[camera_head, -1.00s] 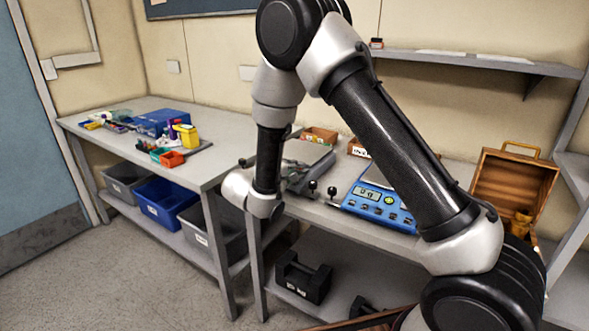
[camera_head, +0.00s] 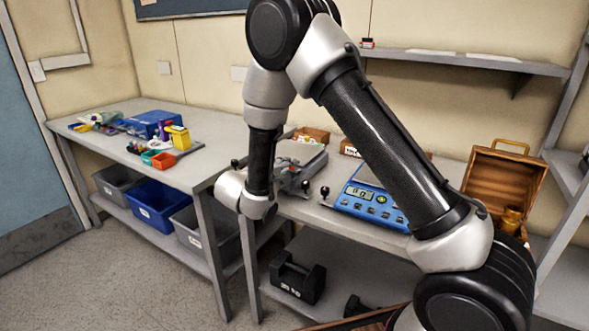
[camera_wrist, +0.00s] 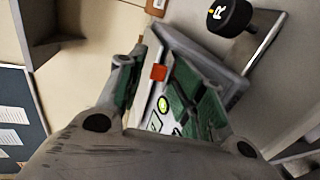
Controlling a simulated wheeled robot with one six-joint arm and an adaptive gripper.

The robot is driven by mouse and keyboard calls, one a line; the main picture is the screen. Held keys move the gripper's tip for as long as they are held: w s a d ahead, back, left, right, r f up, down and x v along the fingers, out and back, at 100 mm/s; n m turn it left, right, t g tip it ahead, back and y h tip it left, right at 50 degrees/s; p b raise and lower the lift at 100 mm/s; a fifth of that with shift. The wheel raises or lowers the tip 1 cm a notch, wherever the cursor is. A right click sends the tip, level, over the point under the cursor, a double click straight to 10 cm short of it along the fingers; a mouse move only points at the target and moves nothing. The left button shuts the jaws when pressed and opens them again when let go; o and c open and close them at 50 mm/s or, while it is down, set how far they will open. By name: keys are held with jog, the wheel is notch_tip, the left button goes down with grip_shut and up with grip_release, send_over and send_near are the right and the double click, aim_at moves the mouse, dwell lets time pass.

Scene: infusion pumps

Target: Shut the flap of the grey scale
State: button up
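The grey scale (camera_head: 306,170) stands on the near table in the head view, just right of my wrist and partly hidden by my arm. A grey flat panel that looks like its flap (camera_wrist: 208,62) shows tilted in the wrist view, close beyond the right finger. A black knob with a white "R" (camera_wrist: 230,16) sits above it there. My gripper (camera_wrist: 158,78) has its two green-padded fingers apart, with nothing clearly held between them. A red piece and a white-and-green surface show behind the gap. I cannot tell whether a finger touches the flap.
A blue scale (camera_head: 367,199) stands right of the grey one. An open wooden box (camera_head: 504,178) is at the far right. Small cardboard boxes (camera_head: 312,134) stand behind. The left table (camera_head: 110,148) holds coloured items. A shelf (camera_head: 465,62) hangs on the wall.

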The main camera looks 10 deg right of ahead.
jog(key=shift+r, duration=0.1)
